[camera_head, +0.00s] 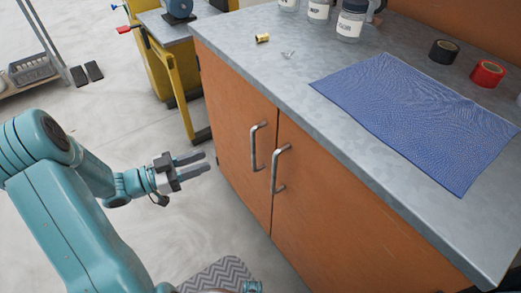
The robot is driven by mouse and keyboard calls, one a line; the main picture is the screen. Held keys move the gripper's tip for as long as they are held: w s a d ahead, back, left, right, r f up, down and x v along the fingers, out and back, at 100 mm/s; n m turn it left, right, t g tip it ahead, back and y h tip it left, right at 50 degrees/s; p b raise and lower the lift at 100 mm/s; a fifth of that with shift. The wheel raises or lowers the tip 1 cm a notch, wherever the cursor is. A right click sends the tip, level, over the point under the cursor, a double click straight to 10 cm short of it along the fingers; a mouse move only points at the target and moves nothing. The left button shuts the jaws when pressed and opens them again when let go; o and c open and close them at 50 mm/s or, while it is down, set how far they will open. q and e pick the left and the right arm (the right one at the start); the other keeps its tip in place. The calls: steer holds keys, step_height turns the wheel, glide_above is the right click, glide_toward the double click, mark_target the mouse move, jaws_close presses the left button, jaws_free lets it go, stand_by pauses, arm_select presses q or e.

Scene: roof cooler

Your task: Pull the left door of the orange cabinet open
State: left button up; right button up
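The orange cabinet (210,62) stands in the middle and right of the view under a grey metal worktop. Its left door (238,135) looks shut and carries a vertical metal handle (254,147). The right door (310,215) beside it also looks shut, with its own handle (277,170). My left gripper (205,162) is in front of the left door, to the left of its handle and apart from it. Its two grey fingers point right, with a gap between them and nothing held.
On the worktop (300,75) lie a blue cloth (415,115), black tape (443,51), red tape (487,73) and a small brass piece (262,38); jars (351,20) stand behind. A yellow-legged bench (185,90) is left of the cabinet. A zigzag mat (218,275) lies on the open floor.

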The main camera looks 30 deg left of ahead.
arm_select(q)
steer(key=b+x, duration=0.3)
steer(key=x, duration=1.2)
steer(key=shift+w+d, duration=0.1)
steer(key=shift+d, duration=0.15)
jaws_close()
